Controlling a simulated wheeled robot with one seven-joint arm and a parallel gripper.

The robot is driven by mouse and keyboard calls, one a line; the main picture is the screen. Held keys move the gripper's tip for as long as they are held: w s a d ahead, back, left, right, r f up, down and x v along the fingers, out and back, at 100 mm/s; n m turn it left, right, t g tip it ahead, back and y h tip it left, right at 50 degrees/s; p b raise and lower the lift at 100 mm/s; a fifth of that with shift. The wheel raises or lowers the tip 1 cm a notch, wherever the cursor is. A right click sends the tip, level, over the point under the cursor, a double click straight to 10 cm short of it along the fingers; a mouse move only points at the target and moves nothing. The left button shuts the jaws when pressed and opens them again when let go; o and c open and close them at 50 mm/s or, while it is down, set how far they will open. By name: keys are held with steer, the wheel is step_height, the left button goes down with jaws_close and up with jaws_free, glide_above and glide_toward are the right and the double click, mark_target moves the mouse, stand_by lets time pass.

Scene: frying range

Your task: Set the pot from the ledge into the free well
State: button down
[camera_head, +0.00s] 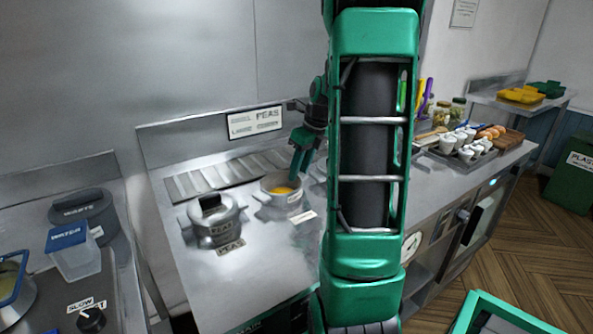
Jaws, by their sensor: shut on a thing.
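A small pale pot (276,199) with yellow-orange contents is upright on the steel range, just left of my arm. My gripper (297,176) reaches down at its back right rim and is shut on the pot. Whether its base is seated in a well or slightly above the surface cannot be told. A lidded steel pot (213,228) with a dark knob stands to its left, behind a label reading PEAS (230,247). The slatted ledge (215,178) runs along the back wall, bare where it shows. My arm hides the range further right.
A small label (303,217) lies in front of the held pot. A wall sign (254,122) hangs behind. A blue-lidded water tub (73,252) and dark lidded waste bin (84,215) stand left. White cups (466,146) crowd the right counter. The range front is clear.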

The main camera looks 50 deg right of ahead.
steer(key=shift+f, duration=0.4)
stand_by(0.4)
steer(key=c, duration=1.2)
jaws_free()
